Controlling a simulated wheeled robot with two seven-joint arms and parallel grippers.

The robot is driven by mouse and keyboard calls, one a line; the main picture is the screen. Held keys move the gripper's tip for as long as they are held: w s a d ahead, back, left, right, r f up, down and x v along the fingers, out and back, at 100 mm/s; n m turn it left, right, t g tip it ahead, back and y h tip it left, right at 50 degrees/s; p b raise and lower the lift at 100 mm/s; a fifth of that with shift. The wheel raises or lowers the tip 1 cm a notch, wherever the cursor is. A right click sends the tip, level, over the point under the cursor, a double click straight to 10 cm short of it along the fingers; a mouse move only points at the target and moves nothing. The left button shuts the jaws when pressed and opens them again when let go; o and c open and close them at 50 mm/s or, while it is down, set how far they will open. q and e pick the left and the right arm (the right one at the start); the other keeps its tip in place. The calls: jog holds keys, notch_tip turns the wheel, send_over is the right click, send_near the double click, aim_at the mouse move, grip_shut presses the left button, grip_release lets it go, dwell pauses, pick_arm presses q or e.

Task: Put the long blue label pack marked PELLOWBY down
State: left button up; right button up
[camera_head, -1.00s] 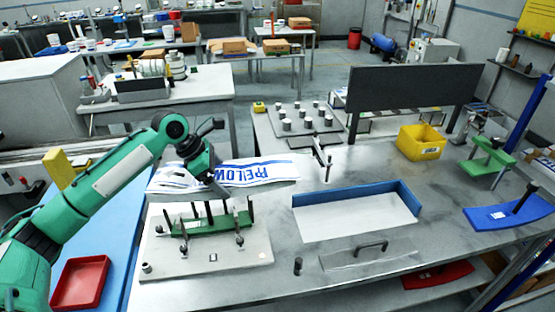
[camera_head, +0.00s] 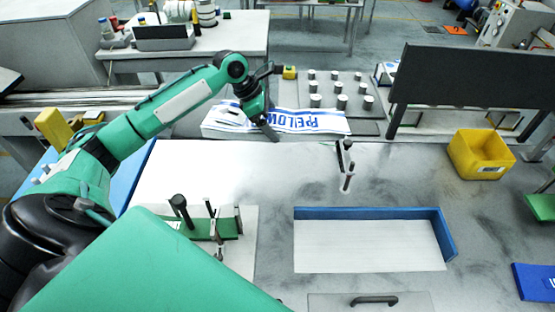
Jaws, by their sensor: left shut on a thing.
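The long label pack (camera_head: 312,121) is white with blue lettering, of which part of PELLOWBY shows. My left gripper (camera_head: 268,130) is shut on it near its middle, and the fingers hide some of the lettering. The pack lies level across the view at the far side of the bench, in front of the grey block with pegs. I cannot tell whether it touches the surface below it. My right gripper is not in view.
A white tray with a blue rim (camera_head: 370,245) lies empty on the bench (camera_head: 270,180). A green fixture with posts (camera_head: 222,228) stands left of it. A pegged block (camera_head: 340,97), a dark upright panel (camera_head: 450,77) and a yellow bin (camera_head: 482,155) are behind.

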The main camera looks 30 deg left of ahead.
pick_arm(q)
send_over(279, 171)
jog(key=a, duration=0.2)
jog(key=f, duration=0.2)
jog(key=s+f+p, duration=0.1)
jog(key=f, duration=0.1)
jog(key=shift+d+f, duration=0.15)
jog(key=f+p, duration=0.1)
jog(key=f, duration=0.7)
jog(key=shift+w+f, duration=0.1)
jog(key=shift+w, duration=0.1)
jog(key=shift+f+p, duration=0.55)
jog(key=shift+f, duration=1.8)
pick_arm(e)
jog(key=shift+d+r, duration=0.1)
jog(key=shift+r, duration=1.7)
pick_arm(q)
jog(key=o, duration=1.2)
jog(key=shift+s+f, duration=0.1)
jog(key=b+v, duration=0.2)
jog(key=v, duration=1)
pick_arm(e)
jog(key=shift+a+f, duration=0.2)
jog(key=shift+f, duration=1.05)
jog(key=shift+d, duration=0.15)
